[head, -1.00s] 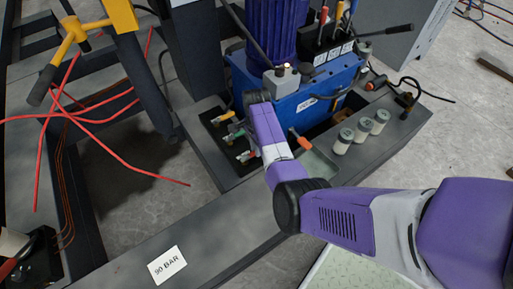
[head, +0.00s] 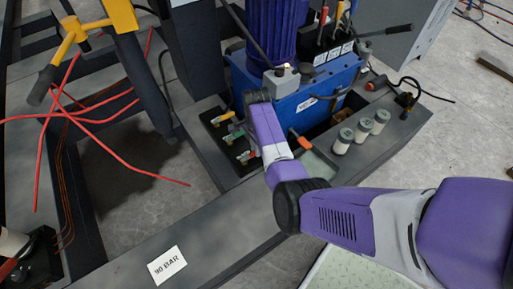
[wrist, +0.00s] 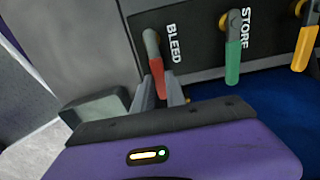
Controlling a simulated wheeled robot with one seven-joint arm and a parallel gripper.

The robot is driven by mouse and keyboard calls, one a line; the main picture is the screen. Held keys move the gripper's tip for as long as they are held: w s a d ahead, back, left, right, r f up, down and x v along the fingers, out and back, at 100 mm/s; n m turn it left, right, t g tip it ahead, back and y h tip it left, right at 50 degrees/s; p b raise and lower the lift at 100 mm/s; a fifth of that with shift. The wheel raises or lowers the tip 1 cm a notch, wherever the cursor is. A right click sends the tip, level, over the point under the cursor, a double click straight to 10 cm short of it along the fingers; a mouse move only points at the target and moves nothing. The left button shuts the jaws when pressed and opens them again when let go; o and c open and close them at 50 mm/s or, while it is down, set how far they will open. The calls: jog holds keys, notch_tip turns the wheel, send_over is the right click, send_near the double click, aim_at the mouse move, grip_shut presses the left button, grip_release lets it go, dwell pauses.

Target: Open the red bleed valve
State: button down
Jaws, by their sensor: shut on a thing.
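The red bleed valve (wrist: 154,55) is a short red lever beside the word BLEED on a dark panel in the wrist view. It hangs down from its pivot, leaning slightly to the lower right. My gripper (wrist: 162,92) is shut on its lower end, one grey finger on each side. In the head view the red valve (head: 245,156) is the nearest of the row of levers, partly hidden by my purple wrist. My fingertips are hard to make out there.
A green lever (wrist: 233,62) marked STORE and a yellow lever (wrist: 305,47) hang to the right of it. A blue tank (head: 310,102) stands behind. White canisters (head: 361,131) and an orange-handled lever (head: 299,139) are to the right. A 90 BAR card (head: 167,265) lies on the front beam.

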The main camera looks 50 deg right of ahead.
jog(key=shift+w+d+r+n, duration=0.1)
jog(key=shift+w+n, duration=0.2)
jog(key=shift+n, duration=0.3)
jog(key=n, duration=0.1)
jog(key=w+n+p, duration=0.1)
jog(key=n, duration=0.1)
jog(key=shift+w, duration=0.25)
jog(key=n, duration=0.1)
jog(key=w+n, duration=0.1)
jog(key=n, duration=0.1)
jog(key=w+n, duration=0.1)
jog(key=shift+a+n, duration=0.3)
jog(key=shift+n, duration=0.1)
jog(key=n, duration=0.1)
jog(key=w+a+n, duration=0.1)
jog(key=n, duration=0.2)
jog(key=shift+w+a+n+p, duration=0.2)
jog(key=shift+w+n+p, duration=0.1)
jog(key=shift+w+p, duration=0.1)
jog(key=shift+w+a+n, duration=0.25)
jog(key=shift+a+n, duration=0.25)
jog(key=shift+n, duration=0.6)
jog(key=shift+w+a+n, duration=0.2)
jog(key=shift+a+n, duration=0.25)
jog(key=shift+n, duration=0.65)
jog(key=shift+a, duration=0.1)
jog(key=c, duration=1.4)
grip_release()
jog(key=shift+o, duration=0.2)
